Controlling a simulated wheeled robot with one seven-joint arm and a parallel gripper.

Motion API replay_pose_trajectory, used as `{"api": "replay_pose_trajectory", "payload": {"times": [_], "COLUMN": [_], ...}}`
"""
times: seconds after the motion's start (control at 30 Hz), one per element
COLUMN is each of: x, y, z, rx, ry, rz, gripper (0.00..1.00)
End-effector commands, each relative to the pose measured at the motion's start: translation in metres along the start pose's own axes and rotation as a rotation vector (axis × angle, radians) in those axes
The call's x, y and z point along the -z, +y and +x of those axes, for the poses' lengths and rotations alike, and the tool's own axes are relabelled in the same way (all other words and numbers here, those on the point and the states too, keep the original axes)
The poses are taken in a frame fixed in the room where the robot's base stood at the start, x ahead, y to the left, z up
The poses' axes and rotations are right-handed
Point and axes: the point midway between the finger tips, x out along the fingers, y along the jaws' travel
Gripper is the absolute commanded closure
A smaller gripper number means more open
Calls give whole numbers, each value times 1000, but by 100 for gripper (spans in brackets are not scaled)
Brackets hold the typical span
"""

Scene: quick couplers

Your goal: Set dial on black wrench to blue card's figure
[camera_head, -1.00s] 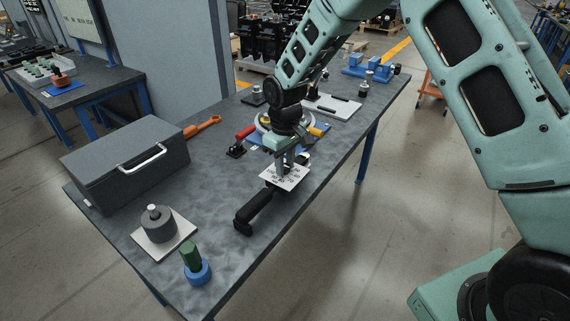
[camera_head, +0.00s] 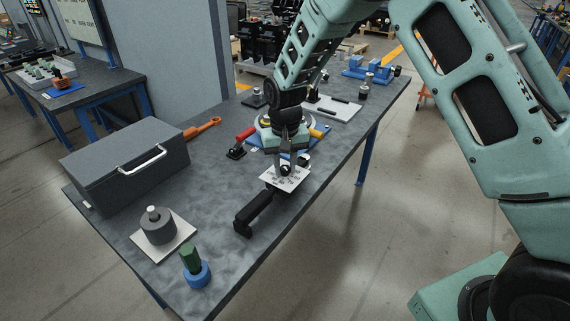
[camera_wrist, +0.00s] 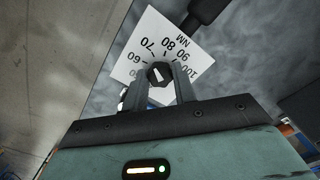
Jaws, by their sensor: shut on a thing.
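The black wrench (camera_head: 256,209) lies on the dark bench top, its handle pointing to the front left. My gripper (camera_head: 287,172) is above the plate, pointing down. In the wrist view my gripper (camera_wrist: 158,84) is shut on the dark dial knob (camera_wrist: 158,73), a finger on each side. The knob has a pale pointer line; the figure it points at is hard to tell. I cannot make out a blue card.
A grey box with a handle (camera_head: 125,164) stands at the left. A grey cylinder on a white plate (camera_head: 158,228) and a green plug in a blue ring (camera_head: 195,268) stand at the front.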

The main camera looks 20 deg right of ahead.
Motion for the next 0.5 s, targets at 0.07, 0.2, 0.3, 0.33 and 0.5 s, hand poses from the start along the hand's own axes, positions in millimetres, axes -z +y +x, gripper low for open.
{"api": "replay_pose_trajectory", "payload": {"times": [0.07,0.2,0.3,0.33,0.5], "x": [0,0,0,0,0], "y": [0,0,0,0,0], "z": [0,0,0,0,0], "rx": [0,0,0,0,0], "ry": [1,1,1,1,1], "rz": [5,8,7,7,6], "gripper": [96,96,96,96,51]}}
